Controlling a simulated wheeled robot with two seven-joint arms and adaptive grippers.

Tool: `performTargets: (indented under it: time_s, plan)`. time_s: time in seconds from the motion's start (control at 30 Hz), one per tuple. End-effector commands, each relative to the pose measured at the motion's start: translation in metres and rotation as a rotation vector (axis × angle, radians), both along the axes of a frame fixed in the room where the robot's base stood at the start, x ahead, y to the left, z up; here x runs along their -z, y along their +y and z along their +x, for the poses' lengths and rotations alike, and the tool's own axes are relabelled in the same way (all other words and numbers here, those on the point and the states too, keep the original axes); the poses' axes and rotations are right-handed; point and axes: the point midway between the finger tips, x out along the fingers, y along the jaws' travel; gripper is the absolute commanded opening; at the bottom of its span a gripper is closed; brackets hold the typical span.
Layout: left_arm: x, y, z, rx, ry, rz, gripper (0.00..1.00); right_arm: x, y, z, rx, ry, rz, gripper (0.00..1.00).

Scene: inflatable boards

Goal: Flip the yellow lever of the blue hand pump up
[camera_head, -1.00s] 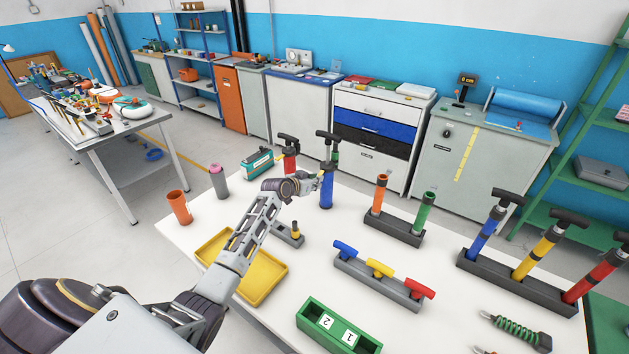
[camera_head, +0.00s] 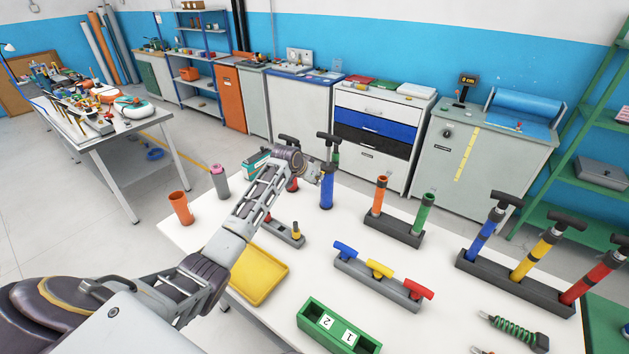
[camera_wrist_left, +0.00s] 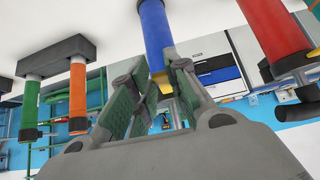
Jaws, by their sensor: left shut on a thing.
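The blue hand pump (camera_head: 327,194) stands upright at the far edge of the white table, with a black T-handle on top. Its blue barrel (camera_wrist_left: 155,28) also shows in the left wrist view, which looks upside down. My left gripper (camera_head: 328,169) is at the upper part of this pump, just below the handle. In the left wrist view, its green-padded fingers (camera_wrist_left: 157,92) are shut around the pump's lever area. A bit of the yellow lever (camera_wrist_left: 165,87) shows between the fingers; the rest is hidden. The lever's exact angle is hard to tell. My right gripper is out of view.
A red pump (camera_head: 293,185) stands close left of the blue one, partly behind my arm. A rack with orange and green tubes (camera_head: 392,229) stands to the right. A yellow tray (camera_head: 281,272), a valve block (camera_head: 380,284) and a green box (camera_head: 311,319) lie nearer.

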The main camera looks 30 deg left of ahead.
Motion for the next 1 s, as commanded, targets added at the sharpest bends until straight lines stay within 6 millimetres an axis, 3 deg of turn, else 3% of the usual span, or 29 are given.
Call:
performTargets:
  time_s: [0.5,1.0]
  plan:
    - [-0.0100,-0.0002,0.0026,0.000,0.177,0.025,0.00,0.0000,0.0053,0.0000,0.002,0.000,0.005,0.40]
    - [-0.0101,-0.0007,0.0025,0.001,0.203,0.028,0.00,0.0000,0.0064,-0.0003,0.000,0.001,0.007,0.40]
